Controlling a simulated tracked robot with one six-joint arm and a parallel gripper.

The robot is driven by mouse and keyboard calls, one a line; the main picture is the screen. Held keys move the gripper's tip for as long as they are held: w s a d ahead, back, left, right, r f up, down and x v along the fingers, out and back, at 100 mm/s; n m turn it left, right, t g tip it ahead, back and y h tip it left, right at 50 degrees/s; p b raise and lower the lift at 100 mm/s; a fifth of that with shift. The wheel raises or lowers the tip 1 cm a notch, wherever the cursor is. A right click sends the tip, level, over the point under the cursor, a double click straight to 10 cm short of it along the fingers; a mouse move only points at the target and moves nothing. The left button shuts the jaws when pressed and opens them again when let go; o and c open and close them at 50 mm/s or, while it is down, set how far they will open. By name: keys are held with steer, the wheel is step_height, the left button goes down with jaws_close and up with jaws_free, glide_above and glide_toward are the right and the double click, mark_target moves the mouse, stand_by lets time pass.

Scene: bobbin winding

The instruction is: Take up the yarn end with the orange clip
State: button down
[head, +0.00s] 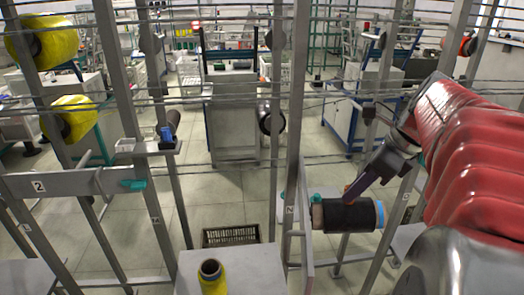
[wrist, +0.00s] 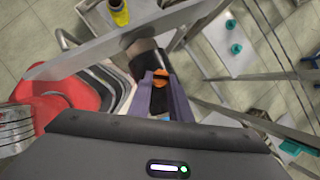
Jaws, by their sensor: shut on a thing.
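The orange clip (wrist: 160,76) shows in the wrist view between the tips of my gripper (wrist: 163,84). My purple fingers are shut on it. In the head view my gripper (head: 352,188) reaches down to the left, against or just in front of the black bobbin (head: 348,217); the clip cannot be made out there. The bobbin lies sideways on the frame, with a blue rim at its right end and a pale core at its left. It also shows behind the fingers in the wrist view (wrist: 143,60). I cannot make out the yarn end.
Grey uprights (head: 292,130) and thin horizontal wires stand close around the bobbin. A yellow bobbin (head: 213,280) stands on a white table (head: 250,272) at the front. A black crate (head: 231,236) is on the floor. A teal part (head: 132,184) sits on the left bar.

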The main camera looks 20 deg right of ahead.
stand_by(0.4)
steer(key=shift+w+a+r, duration=0.1)
steer(key=shift+a+r, duration=0.05)
steer(key=shift+r, duration=1.35)
steer(key=shift+a+r, duration=0.1)
steer(key=shift+r, duration=1.35)
steer(key=shift+f, duration=0.15)
